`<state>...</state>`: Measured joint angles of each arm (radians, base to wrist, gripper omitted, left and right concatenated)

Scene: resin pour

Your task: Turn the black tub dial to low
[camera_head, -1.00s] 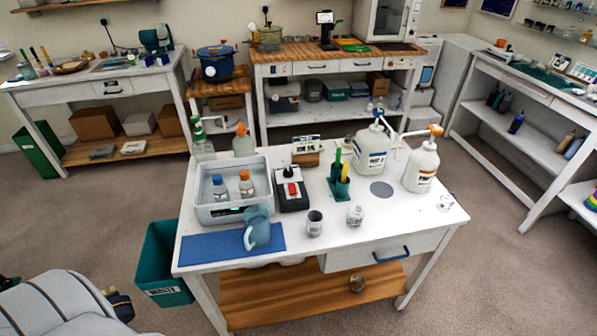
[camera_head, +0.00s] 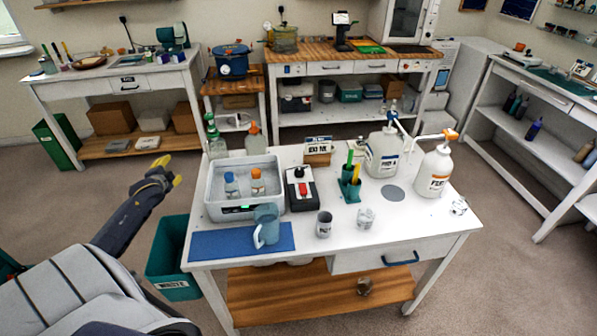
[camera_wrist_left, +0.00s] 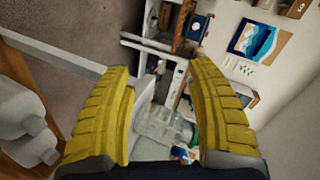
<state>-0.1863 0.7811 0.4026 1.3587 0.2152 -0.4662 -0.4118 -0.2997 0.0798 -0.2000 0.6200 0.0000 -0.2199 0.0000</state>
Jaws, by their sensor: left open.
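The grey tub (camera_head: 213,203) stands at the left of the white table, holding two bottles, one blue-capped (camera_head: 231,185) and one orange-capped (camera_head: 257,183). Its front has a dark panel with a small green display (camera_head: 236,210); I cannot make out the black dial, and the blue jug (camera_head: 267,226) stands in front of the panel's right part. My left gripper (camera_head: 169,171) is open and empty in the air, left of the tub and apart from it. In the left wrist view its yellow fingers (camera_wrist_left: 160,68) are spread, with a clear bottle (camera_wrist_left: 163,127) seen beyond them. My right gripper is not in view.
A blue mat (camera_head: 215,245) lies along the table's front left edge. A black box with a red switch (camera_head: 300,190) stands right of the tub. A green waste bin (camera_head: 170,262) is below the table's left side.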

